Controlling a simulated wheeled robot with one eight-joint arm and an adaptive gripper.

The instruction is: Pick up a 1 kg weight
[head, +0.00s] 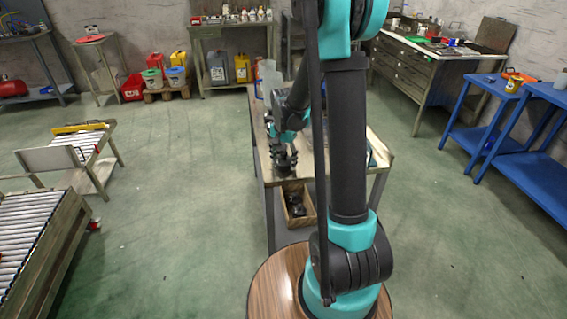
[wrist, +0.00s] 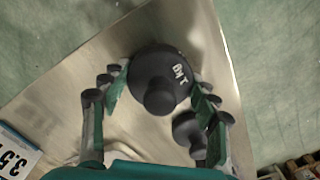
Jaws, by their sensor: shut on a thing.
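A black round weight (wrist: 143,68) with a central knob and white lettering that I cannot read clearly is in the wrist view. My gripper (wrist: 159,86) is shut on it, with one finger on its left and one on its right. A smaller dark knobbed weight (wrist: 188,127) stands close by, partly hidden by the right finger. In the head view, my gripper (head: 284,160) is low over the near left part of the metal-topped table (head: 264,174). The held weight cannot be made out there.
A wooden crate (head: 297,220) with dark objects sits under the table. A numbered card (wrist: 14,153) lies at the left of the wrist view. Table edges are close to my gripper. Roller conveyors (head: 30,225) stand left, blue benches (head: 535,150) right.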

